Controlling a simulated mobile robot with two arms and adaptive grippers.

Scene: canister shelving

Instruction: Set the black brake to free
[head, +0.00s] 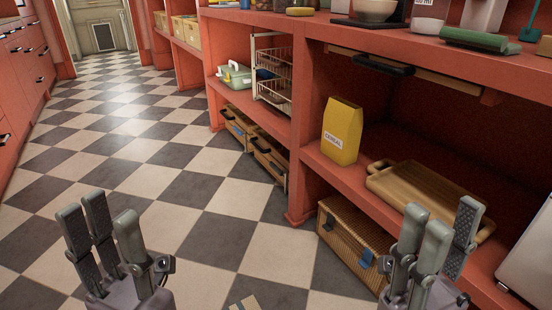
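I cannot make out a black brake for certain in the head view. A black handle-like part (382,65) is under the counter on the right, on a light wooden strip; I cannot tell if it is the brake. My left gripper (105,213) is at the lower left, open and empty above the checkered floor. My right gripper (446,215) is at the lower right, open, with its fingers up in front of the lower shelf. Neither gripper visibly touches anything.
The red shelving (313,180) runs along the right. It holds a yellow cereal box (342,130), a wooden board (425,192), a wicker basket (345,240) and a wire rack (272,75). Bowls and other items stand on the counter. The checkered floor (150,150) is clear toward the far door.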

